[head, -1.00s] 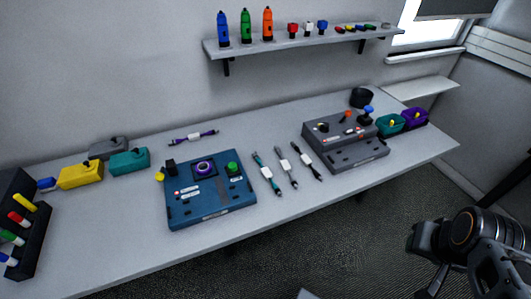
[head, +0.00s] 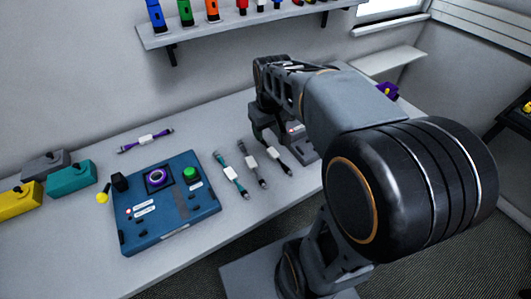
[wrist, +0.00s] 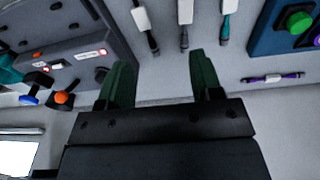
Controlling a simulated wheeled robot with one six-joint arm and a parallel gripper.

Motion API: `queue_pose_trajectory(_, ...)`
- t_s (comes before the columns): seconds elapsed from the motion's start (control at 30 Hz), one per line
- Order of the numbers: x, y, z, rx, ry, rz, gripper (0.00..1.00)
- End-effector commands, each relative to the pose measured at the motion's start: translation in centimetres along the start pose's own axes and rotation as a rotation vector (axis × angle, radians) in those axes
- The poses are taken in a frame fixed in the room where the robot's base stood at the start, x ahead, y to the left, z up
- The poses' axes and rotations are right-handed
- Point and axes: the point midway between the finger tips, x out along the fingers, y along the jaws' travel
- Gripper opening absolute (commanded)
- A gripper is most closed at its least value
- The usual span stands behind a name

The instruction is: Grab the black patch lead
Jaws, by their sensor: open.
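The black patch lead (head: 283,165) with a white label lies on the table, rightmost of three leads. Part of its far end is hidden or close behind my gripper in the head view. It also shows at the top of the wrist view (wrist: 151,40), its far part cut off by the frame. My gripper (wrist: 158,65) is open and empty, with its dark green fingers apart. In the wrist view the lead lies beyond the fingertips, not between them. In the head view my gripper (head: 264,134) is beside the lead's upper end.
A grey lead (head: 251,160) and a teal lead (head: 234,178) lie left of the black one. A blue control box (head: 175,222) stands farther left. A grey control box (wrist: 75,60) shows in the wrist view. A purple lead (head: 145,141) lies at the back.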

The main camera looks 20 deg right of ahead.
Motion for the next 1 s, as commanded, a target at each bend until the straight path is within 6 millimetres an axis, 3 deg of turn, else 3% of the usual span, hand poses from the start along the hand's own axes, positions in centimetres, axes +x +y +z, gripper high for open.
queue_pose_trajectory(0.1,2.0,1.7,-2.5,-0.033,-0.063,-0.013,0.6)
queue_pose_trajectory(0.3,4.0,3.5,-4.8,-0.071,-0.12,-0.03,0.6)
queue_pose_trajectory(0.7,10.7,4.1,-4.4,-0.074,-0.136,-0.035,0.6)
queue_pose_trajectory(1.0,12.8,4.1,-4.1,-0.073,-0.133,-0.034,0.6)
